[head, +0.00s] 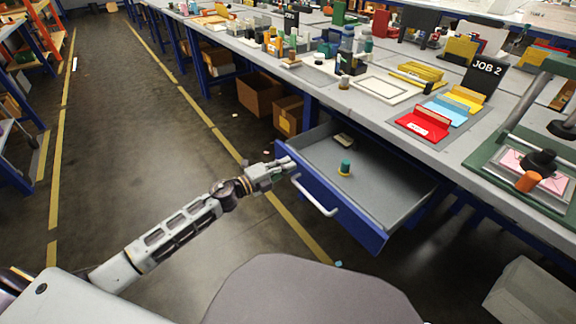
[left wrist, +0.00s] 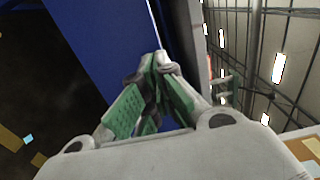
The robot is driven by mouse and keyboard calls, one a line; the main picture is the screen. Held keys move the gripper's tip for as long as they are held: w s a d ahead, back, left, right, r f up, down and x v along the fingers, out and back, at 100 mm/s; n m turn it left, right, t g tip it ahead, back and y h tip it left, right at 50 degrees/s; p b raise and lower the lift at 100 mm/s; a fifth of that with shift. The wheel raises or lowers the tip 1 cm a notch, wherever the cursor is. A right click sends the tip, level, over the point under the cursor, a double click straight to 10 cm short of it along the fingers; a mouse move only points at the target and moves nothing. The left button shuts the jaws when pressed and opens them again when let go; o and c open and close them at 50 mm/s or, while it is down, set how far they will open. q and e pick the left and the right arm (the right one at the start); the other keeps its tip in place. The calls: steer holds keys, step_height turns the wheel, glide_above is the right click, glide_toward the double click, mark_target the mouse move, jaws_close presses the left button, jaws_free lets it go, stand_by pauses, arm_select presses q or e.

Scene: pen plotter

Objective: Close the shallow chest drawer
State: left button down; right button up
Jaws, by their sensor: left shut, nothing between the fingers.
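The shallow chest drawer (head: 374,230) stands pulled out from under the long workbench, with a blue front and a grey inside. A white bar handle (head: 313,195) runs along its front. In the drawer lie a small green and yellow item (head: 345,168) and a flat pale item (head: 344,140) near the back left. My left gripper (head: 288,164) is shut and empty at the left end of the drawer front. In the left wrist view its green-padded fingers (left wrist: 155,92) are together close against the blue front (left wrist: 95,40); contact is unclear. My right gripper is not in view.
The workbench (head: 372,118) carries red, blue and yellow folders, a JOB 2 sign (head: 487,70) and a green press (head: 530,160). Cardboard boxes (head: 260,92) sit under the bench. A grey seat-like shape (head: 310,295) is in front of the drawer.

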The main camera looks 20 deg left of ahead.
arm_select(q)
steer(key=shift+w+d, duration=0.25)
steer(key=shift+w, duration=0.05)
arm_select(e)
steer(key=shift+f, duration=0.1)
arm_select(q)
steer(key=shift+w+d, duration=0.1)
steer(key=shift+w, duration=0.05)
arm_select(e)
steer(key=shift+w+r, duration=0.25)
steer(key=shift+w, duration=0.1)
